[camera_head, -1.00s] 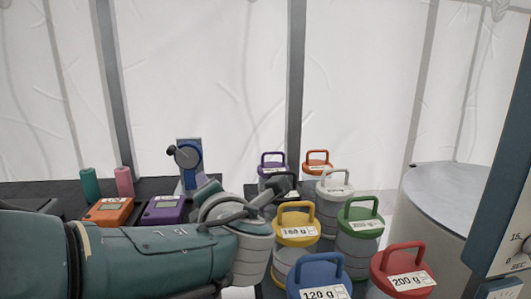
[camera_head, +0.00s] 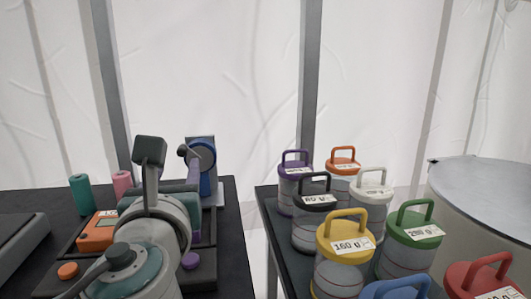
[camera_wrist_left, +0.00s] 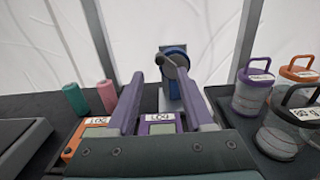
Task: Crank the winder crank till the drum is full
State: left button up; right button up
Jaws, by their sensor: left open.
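The winder (camera_head: 207,165) is a small blue device with a pale upright plate, standing at the back of the left dark table. Its crank (camera_head: 184,150), with a dark round knob, sticks out to the left. In the left wrist view the winder (camera_wrist_left: 173,92) stands straight ahead, beyond the fingertips. How full its drum is cannot be told. My left gripper (camera_head: 192,172) is open and empty and points toward the winder. In the left wrist view its two purple-grey fingers (camera_wrist_left: 160,74) stand apart, with the crank just above and beyond the gap. My right gripper is not in view.
An orange device (camera_head: 97,232) and a purple one (camera_wrist_left: 160,125) lie below my gripper. Green (camera_head: 81,194) and pink (camera_head: 122,184) cylinders stand to the left. Several lidded canisters, one yellow (camera_head: 343,235), stand on the right table, across a gap.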

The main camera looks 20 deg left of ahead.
aim_at(182, 153)
pick_arm(q)
jog(key=b+x, duration=0.1)
jog(key=x, duration=0.5)
jog(key=shift+a, duration=0.1)
grip_shut()
dwell(0.4)
